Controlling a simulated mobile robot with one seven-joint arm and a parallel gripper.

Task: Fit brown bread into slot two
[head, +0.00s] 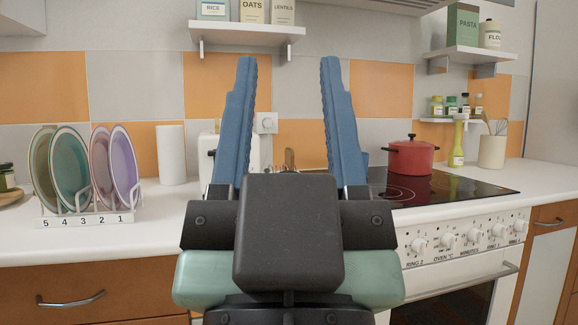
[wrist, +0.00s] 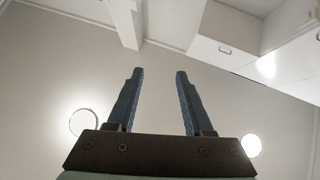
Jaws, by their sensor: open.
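My gripper (head: 288,62) is raised in front of the counter in the head view, its two blue fingers pointing up and wide apart. It is open, with nothing between the fingers. The wrist view also shows my open gripper (wrist: 159,73) against the ceiling. I see no brown bread in either view. A white appliance (head: 208,142) on the counter stands behind my gripper and is mostly hidden; I cannot tell whether it has slots. A white rack (head: 80,221) at the left has numbered places 5 to 1 and holds several plates (head: 70,170).
A white roll (head: 171,155) stands right of the rack. A red pot (head: 411,157) sits on the black hob (head: 470,190) at the right. A utensil holder (head: 492,151) stands beyond it. Shelves (head: 246,33) with containers hang above. The counter front between rack and gripper is clear.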

